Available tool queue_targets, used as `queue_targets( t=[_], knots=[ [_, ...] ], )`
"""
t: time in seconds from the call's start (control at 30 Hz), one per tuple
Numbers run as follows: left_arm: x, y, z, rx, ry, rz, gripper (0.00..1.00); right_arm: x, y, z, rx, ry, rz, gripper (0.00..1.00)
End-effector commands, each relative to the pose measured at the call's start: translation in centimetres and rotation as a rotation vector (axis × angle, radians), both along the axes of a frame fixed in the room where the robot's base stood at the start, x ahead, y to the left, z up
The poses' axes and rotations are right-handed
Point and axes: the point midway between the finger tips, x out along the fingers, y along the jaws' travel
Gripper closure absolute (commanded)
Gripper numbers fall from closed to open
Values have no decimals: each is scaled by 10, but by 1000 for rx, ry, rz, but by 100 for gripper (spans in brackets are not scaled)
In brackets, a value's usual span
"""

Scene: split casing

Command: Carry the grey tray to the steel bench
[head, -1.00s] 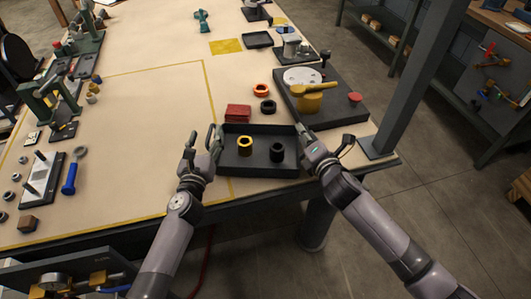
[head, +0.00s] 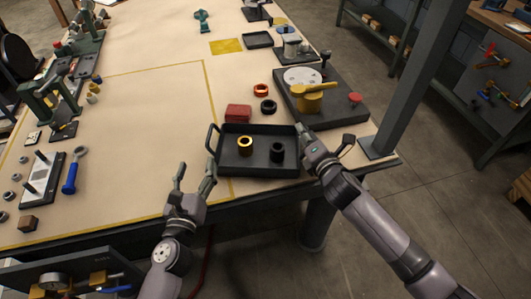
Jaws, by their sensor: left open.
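The grey tray (head: 231,169) is a dark, shallow, rectangular tray near the table's front edge, seen in the head view. Inside it sit a yellow-topped ring or cup (head: 245,146) and a black one (head: 277,152). Its left loop handle (head: 211,139) is bare. My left gripper (head: 196,172) is open and empty, to the left of the tray and nearer the front edge, apart from the handle. My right gripper (head: 318,138) is at the tray's right end, where the right handle is hidden. I cannot see whether its fingers close on it.
A red block (head: 238,113), an orange ring (head: 261,90) and a black ring (head: 268,106) lie behind the tray. A dark plate (head: 340,112) with a yellow-handled fixture stands at the back right, near a grey post (head: 414,80). The table's left middle is clear.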

Motion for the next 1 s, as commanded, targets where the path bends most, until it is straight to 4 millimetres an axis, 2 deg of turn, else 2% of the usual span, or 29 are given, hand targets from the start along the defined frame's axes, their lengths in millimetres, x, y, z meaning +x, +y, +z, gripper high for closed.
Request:
queue_targets(
  t=[0.13,0.4,0.9,1.0],
  knots=[
    [-9,1,0,2,1,0,42,0,0,-1,0,1,0,70],
    [-9,1,0,2,0,0,42,0,0,0,1,2,0,70],
    [-9,1,0,1,0,0,42,0,0,0,0,0,0,37],
    [-9,1,0,1,0,0,42,0,0,0,0,0,0,37]
  ],
)
